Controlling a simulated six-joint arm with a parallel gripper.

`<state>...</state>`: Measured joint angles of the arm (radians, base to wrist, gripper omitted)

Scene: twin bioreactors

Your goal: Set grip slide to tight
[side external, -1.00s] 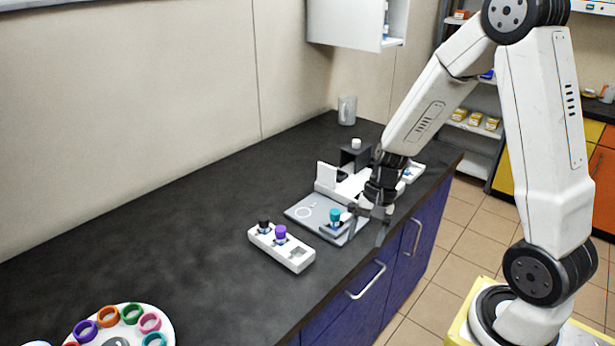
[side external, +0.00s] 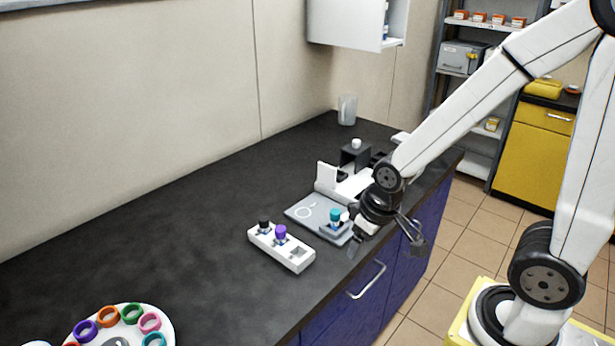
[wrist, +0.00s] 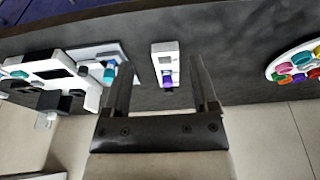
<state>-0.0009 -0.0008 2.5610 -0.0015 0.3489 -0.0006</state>
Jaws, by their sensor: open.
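My gripper (side external: 388,240) is open and empty at the front edge of the bench, with its fingers spread apart. In the wrist view the open fingers (wrist: 160,65) frame a white rack between them. A grey plate (side external: 300,208) lies on the bench with a ring mark on it and a teal-capped vial (side external: 335,215) at its near right corner. The vial also shows in the wrist view (wrist: 109,72), left of the fingers. My wrist partly covers the plate's right side. I cannot make out a grip slide or its setting.
The white rack (side external: 298,266) holds a black-capped vial (side external: 264,225) and a purple-capped vial (side external: 281,232). White equipment and a dark block (side external: 356,157) stand behind the plate. A round tray of coloured rings (side external: 162,322) is at the near left. The bench's left stretch is clear.

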